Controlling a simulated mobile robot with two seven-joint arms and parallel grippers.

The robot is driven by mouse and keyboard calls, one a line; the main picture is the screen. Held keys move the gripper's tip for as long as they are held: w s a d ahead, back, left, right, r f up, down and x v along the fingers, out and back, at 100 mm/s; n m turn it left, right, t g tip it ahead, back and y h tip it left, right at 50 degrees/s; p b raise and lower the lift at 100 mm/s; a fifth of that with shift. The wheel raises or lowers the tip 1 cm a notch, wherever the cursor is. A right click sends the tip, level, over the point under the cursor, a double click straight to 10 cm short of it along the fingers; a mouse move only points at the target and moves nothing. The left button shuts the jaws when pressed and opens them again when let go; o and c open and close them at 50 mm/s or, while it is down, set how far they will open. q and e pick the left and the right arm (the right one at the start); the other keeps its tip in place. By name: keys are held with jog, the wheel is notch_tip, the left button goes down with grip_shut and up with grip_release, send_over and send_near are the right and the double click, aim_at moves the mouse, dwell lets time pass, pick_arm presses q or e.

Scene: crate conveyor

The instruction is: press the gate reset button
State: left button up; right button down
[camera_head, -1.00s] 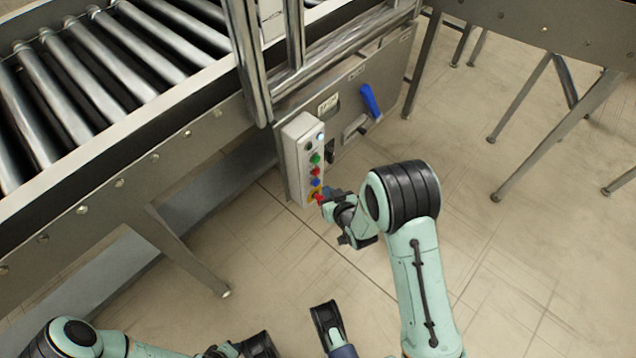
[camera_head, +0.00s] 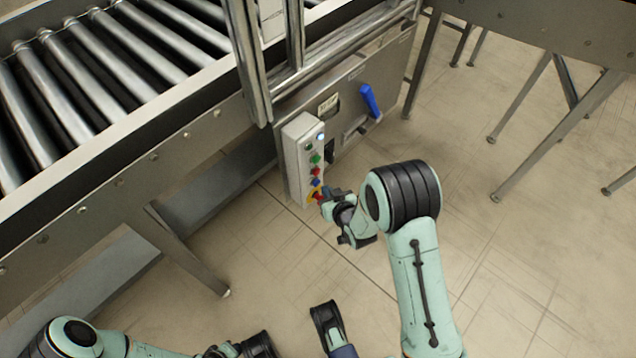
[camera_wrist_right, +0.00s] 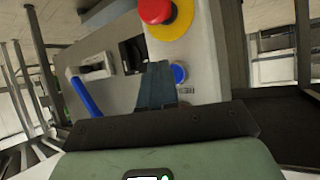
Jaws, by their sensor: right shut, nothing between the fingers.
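The control box (camera_head: 299,165) is a pale upright box on the side of the conveyor frame, with a column of coloured buttons. A blue button (camera_head: 315,182) sits just above a red mushroom button on a yellow ring (camera_head: 313,197). My right gripper (camera_head: 329,192) is shut and empty, close in front of the lower buttons. In the right wrist view its fingertips (camera_wrist_right: 156,84) show just left of the blue button (camera_wrist_right: 179,73); contact cannot be made out. The label by that button is unreadable. My left gripper (camera_head: 258,346) is at the bottom edge, partly cut off.
A blue-handled lever (camera_head: 370,101) is on the panel right of the box. The roller conveyor (camera_head: 105,80) fills the upper left, with metal posts (camera_head: 250,60) above the box. Another metal table (camera_head: 540,35) stands upper right. The floor between is clear.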

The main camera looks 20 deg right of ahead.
jog(key=shift+w+a, duration=0.1)
jog(key=shift+w, duration=0.2)
jog(key=shift+w+a, duration=0.2)
jog(key=shift+w, duration=0.2)
dwell(0.8)
jog(key=shift+s+d, duration=0.3)
jog(key=shift+s, duration=0.5)
jog(key=s, duration=0.1)
jog(key=s+d, duration=0.1)
jog(key=s, duration=0.1)
jog(key=s+d, duration=0.1)
jog(key=shift+s, duration=0.3)
dwell(0.8)
